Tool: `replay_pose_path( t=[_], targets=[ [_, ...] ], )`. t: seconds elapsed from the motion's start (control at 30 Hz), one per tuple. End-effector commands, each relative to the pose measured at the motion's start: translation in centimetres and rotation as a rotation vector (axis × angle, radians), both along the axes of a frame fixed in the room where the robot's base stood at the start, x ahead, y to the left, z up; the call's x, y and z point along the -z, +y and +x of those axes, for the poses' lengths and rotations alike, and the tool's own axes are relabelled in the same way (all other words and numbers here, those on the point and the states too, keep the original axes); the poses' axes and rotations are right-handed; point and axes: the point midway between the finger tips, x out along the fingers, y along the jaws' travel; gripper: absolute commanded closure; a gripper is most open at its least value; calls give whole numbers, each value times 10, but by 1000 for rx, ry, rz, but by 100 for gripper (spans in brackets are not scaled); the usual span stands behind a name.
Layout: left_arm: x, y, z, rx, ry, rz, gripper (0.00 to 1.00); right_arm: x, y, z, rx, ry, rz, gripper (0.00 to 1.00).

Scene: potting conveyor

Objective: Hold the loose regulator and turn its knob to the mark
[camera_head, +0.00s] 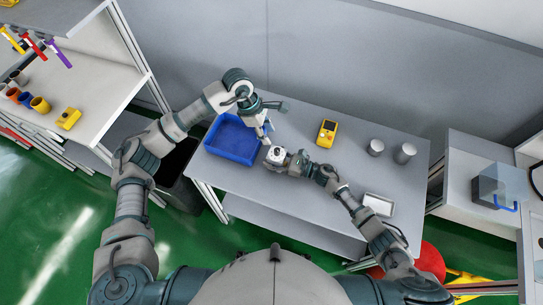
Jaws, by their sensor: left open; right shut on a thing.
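The regulator (275,154), a small pale body with a dark spot on top, is held just above or on the grey table (340,185); I cannot tell which. My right gripper (283,161) reaches in from the right and is shut on it. My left gripper (266,127) is open, just above the regulator in the picture and close to it. I cannot tell whether its fingers touch the knob. The knob's mark is too small to make out.
A blue bin (232,139) lies left of the grippers. A yellow device (327,132) stands to the right, with two grey cylinders (404,153) farther right. A white tray (378,204) lies near the right front edge.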

Motion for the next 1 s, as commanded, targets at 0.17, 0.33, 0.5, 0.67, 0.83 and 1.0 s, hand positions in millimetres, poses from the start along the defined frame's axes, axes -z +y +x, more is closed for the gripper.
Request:
replay_pose_path(
  t=[0.17, 0.33, 0.5, 0.67, 0.83, 1.0],
  targets=[
    [0, 0, 0, -1, 0, 0, 52, 1, -1, 0, 1, 1, -1, 88],
    [0, -2, 0, -83, 29, 15, 52, 1, -1, 0, 1, 1, -1, 88],
    [-2, -6, 0, -380, 124, 70, 52, 1, 0, 0, 1, 1, -1, 89],
    [-4, -11, 0, -776, 231, 136, 52, 1, 0, 0, 1, 1, -1, 89],
    [-7, -17, -1, -1214, 324, 194, 52, 1, 0, 0, 1, 1, -1, 89],
    [-11, -22, -1, -1659, 395, 229, 52, 1, 0, 0, 1, 1, -1, 89]
  ],
)
